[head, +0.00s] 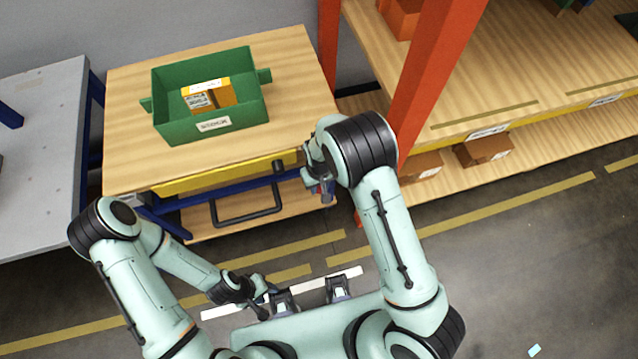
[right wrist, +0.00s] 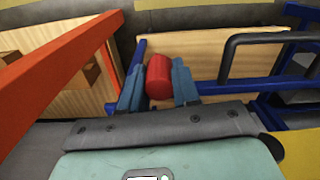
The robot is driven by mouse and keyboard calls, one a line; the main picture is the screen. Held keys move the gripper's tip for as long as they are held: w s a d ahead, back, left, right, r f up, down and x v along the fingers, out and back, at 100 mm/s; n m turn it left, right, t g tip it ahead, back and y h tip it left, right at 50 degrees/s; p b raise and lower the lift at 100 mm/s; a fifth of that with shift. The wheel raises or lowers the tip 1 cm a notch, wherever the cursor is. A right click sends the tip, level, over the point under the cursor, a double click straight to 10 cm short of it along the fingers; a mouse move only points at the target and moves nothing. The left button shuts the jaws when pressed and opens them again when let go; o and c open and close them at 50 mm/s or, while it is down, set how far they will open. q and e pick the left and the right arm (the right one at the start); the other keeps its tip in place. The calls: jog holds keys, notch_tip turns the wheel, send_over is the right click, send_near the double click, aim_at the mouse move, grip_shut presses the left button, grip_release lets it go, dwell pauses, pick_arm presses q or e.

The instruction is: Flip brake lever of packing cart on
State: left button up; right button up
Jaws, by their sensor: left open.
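The packing cart (head: 125,130) has a wooden top and blue frame. The brake lever (right wrist: 159,77) shows in the right wrist view as a red cylindrical grip by a blue bar. My right gripper (right wrist: 157,88) has one finger on each side of it, very near its sides; I cannot tell whether they press on it. In the head view my right gripper (head: 322,190) is low at the cart's front right corner, where only a trace of red shows. My left gripper (head: 266,298) is open, away from the cart, low in front of my body.
A green bin (head: 175,131) holding boxes stands on the cart top. A black handle (head: 247,217) juts from the cart's front. An orange rack post (head: 425,85) and shelves stand close right of my right arm. A grey table (head: 45,150) is at left.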

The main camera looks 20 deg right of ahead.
grip_shut()
